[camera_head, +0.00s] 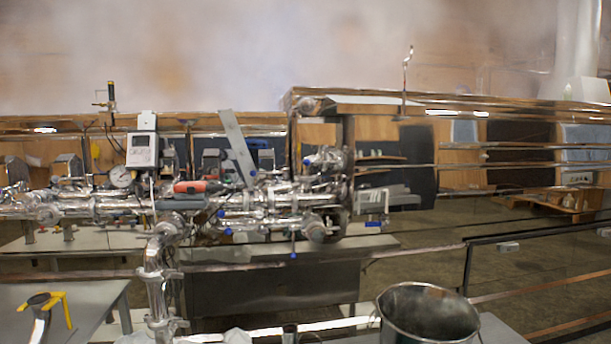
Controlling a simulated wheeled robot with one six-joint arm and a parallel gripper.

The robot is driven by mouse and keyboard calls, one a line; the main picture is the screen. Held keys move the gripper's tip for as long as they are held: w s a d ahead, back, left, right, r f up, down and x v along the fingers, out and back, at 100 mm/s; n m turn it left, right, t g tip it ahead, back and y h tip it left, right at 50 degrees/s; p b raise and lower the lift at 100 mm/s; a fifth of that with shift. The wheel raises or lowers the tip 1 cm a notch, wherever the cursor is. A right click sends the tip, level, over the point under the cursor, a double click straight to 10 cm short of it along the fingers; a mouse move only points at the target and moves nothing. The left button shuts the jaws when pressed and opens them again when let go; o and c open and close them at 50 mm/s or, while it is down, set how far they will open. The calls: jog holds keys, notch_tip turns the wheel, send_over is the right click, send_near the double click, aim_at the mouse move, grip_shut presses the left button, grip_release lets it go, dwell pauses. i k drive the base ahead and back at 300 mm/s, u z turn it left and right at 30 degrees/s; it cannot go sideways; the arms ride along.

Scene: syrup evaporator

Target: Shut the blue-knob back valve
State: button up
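Several small blue knobs show on the shiny steel pipework in the middle of the view. Another blue knob (228,231) is on the left of the cluster, and a third blue knob (293,256) hangs at the end of a thin stem below the pipes. I cannot tell which one is the back valve, or whether its valve is open or shut. My gripper is not in view.
An orange-and-grey handle (196,186) lies across the pipes, near a round gauge (121,177) and a white meter box (142,149). A metal bucket (428,315) stands in front at the right. Steam hangs above. Open floor shows at right.

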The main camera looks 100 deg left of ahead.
aim_at(285, 171)
jog(key=u, duration=0.1)
jog(key=i, duration=0.8)
jog(key=u, duration=3.6)
